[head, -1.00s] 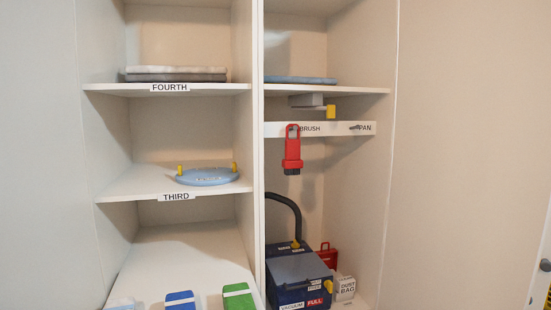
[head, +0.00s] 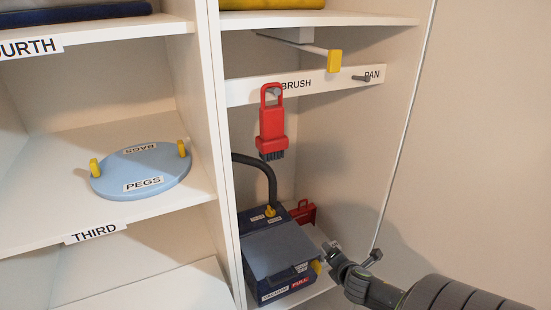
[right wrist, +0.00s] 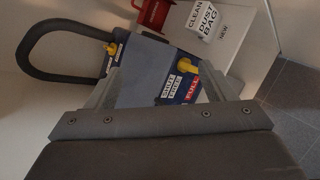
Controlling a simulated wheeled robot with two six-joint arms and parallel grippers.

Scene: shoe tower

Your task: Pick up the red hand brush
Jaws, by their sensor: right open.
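The red hand brush (head: 271,124) hangs upright by its looped handle on the white rail (head: 240,92) labelled BRUSH, with its dark bristles pointing down. It is not visible in the right wrist view. My right gripper (head: 353,259) is at the lower right of the head view, below and right of the brush, and apart from it. In the right wrist view the right gripper (right wrist: 160,88) is open with nothing between its fingers, facing the vacuum. My left gripper is not in view.
A blue vacuum (head: 275,262) with a dark hose stands below the brush. A red item (head: 302,212) is behind it, and a white dust bag box (right wrist: 214,30) shows in the wrist view. A yellow-ended bar (head: 333,62) juts out above the rail. A divider (head: 224,150) stands left.

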